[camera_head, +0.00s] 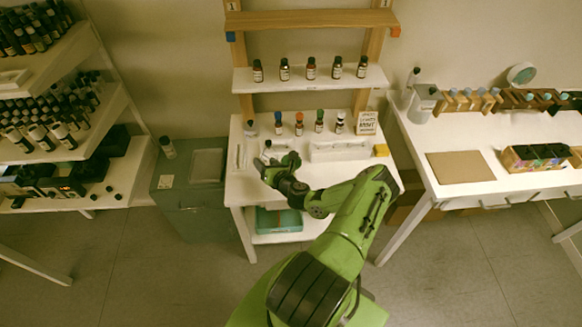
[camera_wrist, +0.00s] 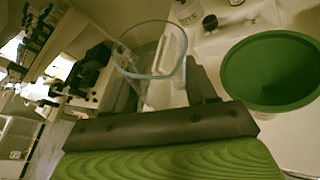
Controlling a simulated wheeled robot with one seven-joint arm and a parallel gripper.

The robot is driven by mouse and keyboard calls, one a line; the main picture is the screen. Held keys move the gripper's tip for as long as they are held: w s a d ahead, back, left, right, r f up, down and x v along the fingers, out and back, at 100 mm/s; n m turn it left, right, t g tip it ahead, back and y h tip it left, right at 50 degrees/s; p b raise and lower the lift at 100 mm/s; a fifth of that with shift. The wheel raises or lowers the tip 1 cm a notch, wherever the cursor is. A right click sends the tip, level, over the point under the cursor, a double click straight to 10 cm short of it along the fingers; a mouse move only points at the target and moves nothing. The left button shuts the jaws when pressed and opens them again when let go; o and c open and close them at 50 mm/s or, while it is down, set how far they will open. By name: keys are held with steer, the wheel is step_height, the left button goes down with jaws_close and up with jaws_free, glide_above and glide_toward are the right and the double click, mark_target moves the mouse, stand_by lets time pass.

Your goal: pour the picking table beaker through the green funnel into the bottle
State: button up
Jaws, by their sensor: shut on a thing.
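My gripper (camera_wrist: 160,85) is shut on a clear glass beaker (camera_wrist: 150,68), whose rim and wall show between the dark fingers in the wrist view. I cannot make out what is in the beaker or how far it tilts. The green funnel (camera_wrist: 270,72) is at the right of the wrist view, beside the beaker and apart from it, with its wide mouth showing. The bottle below the funnel is hidden there. In the head view my gripper (camera_head: 278,166) is over the front left of the white picking table (camera_head: 245,190); the beaker is not clear there.
Bottles with coloured tops (camera_head: 299,123) stand along the table's back, near a white tray (camera_head: 340,151) and a small sign (camera_head: 367,122). A shelf (camera_head: 310,78) above holds several dark bottles. A grey cabinet (camera_head: 190,190) stands left, another white table (camera_head: 480,170) right.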

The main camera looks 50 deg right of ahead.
steer(key=shift+f, duration=0.2)
steer(key=f+n, duration=0.1)
steer(key=w+a+f+n+g+h+b, duration=0.1)
steer(key=f, duration=0.1)
steer(key=a+f+n+g, duration=0.1)
steer(key=f, duration=0.1)
steer(key=shift+w+f+n+h+b, duration=0.1)
steer(key=shift+w+n+h+b, duration=0.15)
steer(key=shift+n+h+b, duration=0.1)
steer(key=shift+a+r, duration=0.1)
steer(key=shift+r, duration=0.15)
steer(key=w+a+r+p, duration=0.2)
steer(key=w+a+r, duration=0.1)
steer(key=a+r, duration=0.1)
steer(key=shift+r+p, duration=0.3)
steer(key=shift+r, duration=0.05)
steer(key=shift+d, duration=0.1)
